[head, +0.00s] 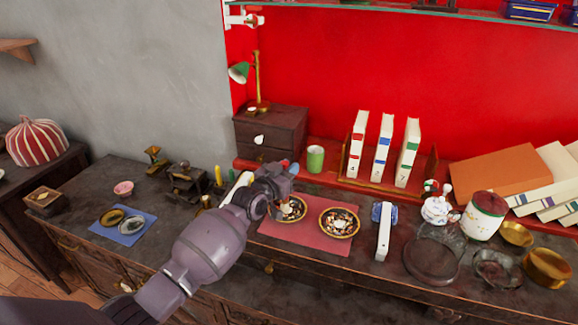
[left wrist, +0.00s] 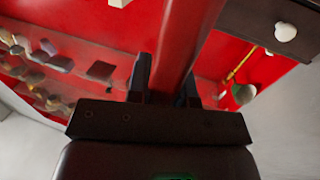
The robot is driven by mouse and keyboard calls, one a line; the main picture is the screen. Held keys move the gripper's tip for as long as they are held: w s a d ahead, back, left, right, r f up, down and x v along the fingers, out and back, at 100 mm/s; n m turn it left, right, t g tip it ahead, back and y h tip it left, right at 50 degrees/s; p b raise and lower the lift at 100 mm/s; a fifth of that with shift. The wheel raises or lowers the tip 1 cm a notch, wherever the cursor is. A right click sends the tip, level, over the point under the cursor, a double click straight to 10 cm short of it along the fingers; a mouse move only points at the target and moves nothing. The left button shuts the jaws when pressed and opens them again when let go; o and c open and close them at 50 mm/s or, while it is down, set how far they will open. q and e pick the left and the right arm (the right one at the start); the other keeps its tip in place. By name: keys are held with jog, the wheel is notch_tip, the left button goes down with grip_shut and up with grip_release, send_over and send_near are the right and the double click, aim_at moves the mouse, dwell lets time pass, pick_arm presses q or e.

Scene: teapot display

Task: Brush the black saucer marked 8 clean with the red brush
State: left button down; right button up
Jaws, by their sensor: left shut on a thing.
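My left gripper (head: 276,182) is above the back edge of the red mat. It is shut on a red handle, the red brush (left wrist: 187,40), which runs up between its fingers (left wrist: 165,82) in the left wrist view. The bristles are not visible there. Two small dark saucers, one gold-toned (head: 112,217) and one black and grey (head: 131,225), lie on a blue mat at left. Two round dishes with gold rims, one partly behind my gripper (head: 292,210) and one clear of it (head: 340,223), lie on the red mat. I cannot read a number 8 on any of them.
The red mat (head: 300,238) lies mid-counter; the blue mat (head: 128,239) lies left. A green cup (head: 315,159) and books (head: 382,148) stand behind. A white-handled item (head: 383,235), teapot (head: 438,209) and brass bowls (head: 548,268) stand right. A small drawer cabinet (head: 272,128) stands at back.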

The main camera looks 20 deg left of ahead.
pick_arm(q)
jog(key=shift+s+d+p, duration=0.1)
jog(key=shift+d+p, duration=0.45)
jog(key=shift+d, duration=0.05)
pick_arm(e)
jog(key=shift+w+r, duration=0.2)
jog(key=shift+r, duration=0.5)
dwell(0.4)
jog(key=shift+w, duration=0.1)
